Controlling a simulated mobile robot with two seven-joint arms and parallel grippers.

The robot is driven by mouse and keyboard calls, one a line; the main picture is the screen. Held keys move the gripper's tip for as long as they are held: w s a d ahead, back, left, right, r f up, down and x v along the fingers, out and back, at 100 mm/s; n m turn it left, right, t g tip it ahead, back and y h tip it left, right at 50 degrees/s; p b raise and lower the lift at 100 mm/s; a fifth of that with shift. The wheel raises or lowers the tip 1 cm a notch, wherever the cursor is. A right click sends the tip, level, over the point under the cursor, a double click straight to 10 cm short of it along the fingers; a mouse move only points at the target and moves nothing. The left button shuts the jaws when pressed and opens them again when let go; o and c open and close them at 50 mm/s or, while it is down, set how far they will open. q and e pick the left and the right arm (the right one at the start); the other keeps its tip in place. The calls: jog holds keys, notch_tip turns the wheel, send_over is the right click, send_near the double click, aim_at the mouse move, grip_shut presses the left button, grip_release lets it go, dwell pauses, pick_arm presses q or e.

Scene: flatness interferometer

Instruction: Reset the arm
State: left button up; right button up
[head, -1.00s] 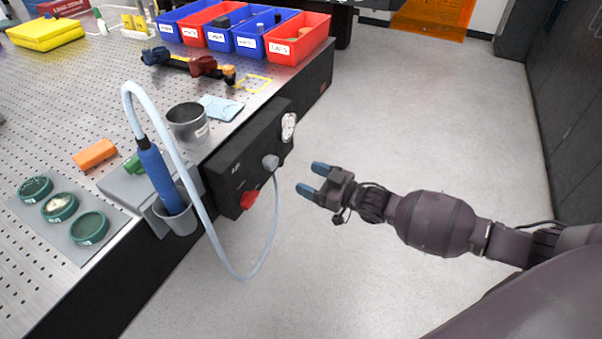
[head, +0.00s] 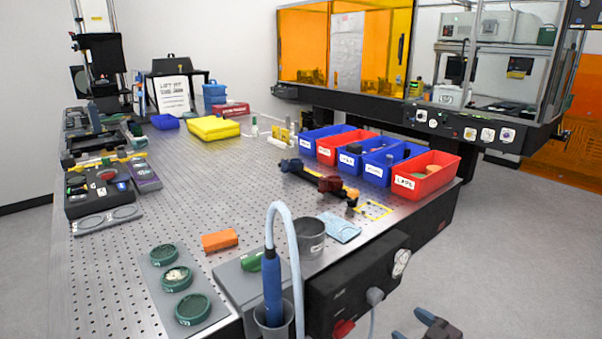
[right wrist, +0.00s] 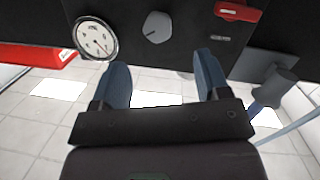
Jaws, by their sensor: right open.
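My right gripper (head: 418,326) shows at the bottom edge of the head view, off the front of the optical table, with most of its arm out of frame. In the right wrist view my right gripper (right wrist: 163,84) is open, its two blue fingers apart with nothing between them. Beyond its fingertips is the black control box (right wrist: 187,32) with a round gauge (right wrist: 95,39), a grey knob (right wrist: 158,27) and a red switch (right wrist: 238,11). The fingers appear apart from the box. My left gripper is not in view.
The perforated table (head: 225,180) holds red and blue bins (head: 425,178), a metal cup (head: 309,238), an orange block (head: 219,240) and green round dishes (head: 193,309). A blue-handled hose tool (head: 272,287) stands in a holder at the front edge. Floor (head: 520,250) at right is clear.

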pick_arm(q)
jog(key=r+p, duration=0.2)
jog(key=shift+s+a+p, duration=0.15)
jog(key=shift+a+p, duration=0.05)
jog(key=shift+p, duration=0.15)
pick_arm(e)
jog(key=s+f+m+g+h, duration=0.1)
jog(key=s+f+m+h, duration=0.1)
jog(key=s, duration=0.7)
jog(key=s+d+f+m+g+h, duration=0.1)
jog(key=s+f+m+h, duration=0.2)
jog(key=s, duration=0.7)
jog(key=s+d+f+m+h, duration=0.1)
jog(key=s+f+m+h, duration=0.2)
jog(key=s, duration=0.7)
jog(key=shift+f+g, duration=0.15)
jog(key=shift+g, duration=0.25)
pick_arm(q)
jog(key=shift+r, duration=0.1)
pick_arm(e)
jog(key=shift+d, duration=0.1)
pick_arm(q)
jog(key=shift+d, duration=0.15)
pick_arm(e)
jog(key=shift+s, duration=0.1)
